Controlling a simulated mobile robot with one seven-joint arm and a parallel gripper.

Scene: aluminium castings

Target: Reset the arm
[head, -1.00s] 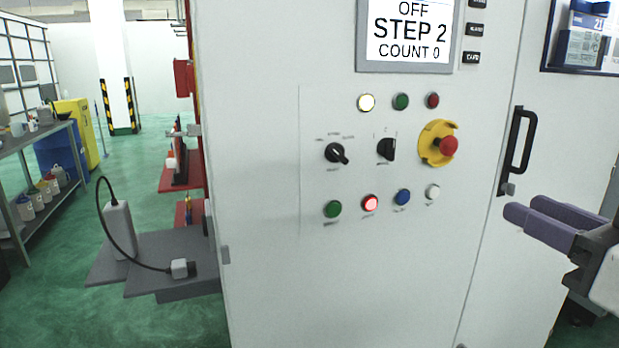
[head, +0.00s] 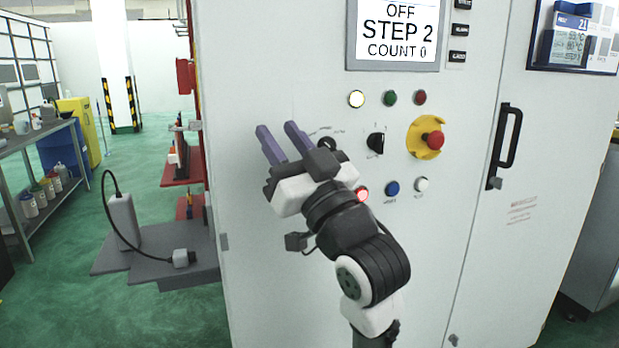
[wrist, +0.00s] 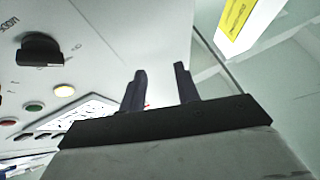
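My gripper (head: 278,138) is raised in front of the left part of the white control cabinet (head: 260,60) in the head view. Its two purple-grey fingers stand apart with nothing between them, pointing up and to the left. The fingers also show, apart and empty, in the wrist view (wrist: 160,88). My arm hides part of the lower left of the button panel. Whether the fingers touch the cabinet face cannot be told, but they look clear of it.
The cabinet carries a display (head: 396,35), a yellow-collared red emergency stop (head: 428,137), a black selector (head: 376,143) and a door handle (head: 507,137). A grey ledge (head: 200,262) juts out at left. Green floor (head: 120,315) lies open left of it.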

